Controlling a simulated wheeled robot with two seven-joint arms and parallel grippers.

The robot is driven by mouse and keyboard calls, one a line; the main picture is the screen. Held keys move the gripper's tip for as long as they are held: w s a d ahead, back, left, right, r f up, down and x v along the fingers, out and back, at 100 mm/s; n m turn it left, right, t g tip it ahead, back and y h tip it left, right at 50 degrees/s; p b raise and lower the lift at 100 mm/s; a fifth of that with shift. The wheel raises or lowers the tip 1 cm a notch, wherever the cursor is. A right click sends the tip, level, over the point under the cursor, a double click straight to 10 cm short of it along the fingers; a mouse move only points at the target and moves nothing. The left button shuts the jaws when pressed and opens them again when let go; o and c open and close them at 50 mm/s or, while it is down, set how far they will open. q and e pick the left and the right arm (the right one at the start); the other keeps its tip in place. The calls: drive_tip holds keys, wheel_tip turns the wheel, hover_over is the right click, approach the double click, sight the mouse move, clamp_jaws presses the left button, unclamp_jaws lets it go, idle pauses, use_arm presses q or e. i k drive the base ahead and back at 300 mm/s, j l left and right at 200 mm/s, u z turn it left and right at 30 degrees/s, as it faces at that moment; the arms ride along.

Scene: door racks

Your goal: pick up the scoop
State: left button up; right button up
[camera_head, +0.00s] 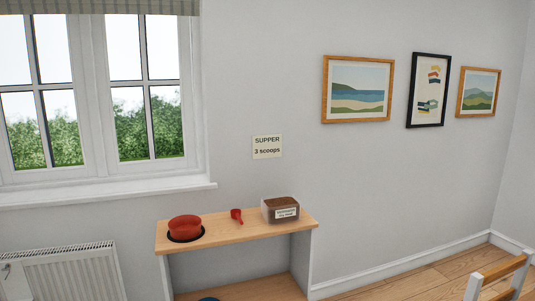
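A small red scoop (236,215) lies on the wooden top of a low shelf unit (221,234), between a red bowl and a food container. The red bowl (184,224) sits at the left on a dark round mat (187,239). The clear container (281,209) at the right holds brown contents and has a white label too small to read surely. Neither of my grippers shows in the head view.
A sign (267,146) on the wall reads "SUPPER 3 scoops". A white radiator (72,275) stands left of the shelf unit. A wooden chair (497,277) is at the lower right. Bare wooden floor (400,281) lies between chair and shelf. A blue object (208,298) shows partly on the lower shelf.

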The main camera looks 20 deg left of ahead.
sight(238, 218)
drive_tip(key=u, duration=1.25)
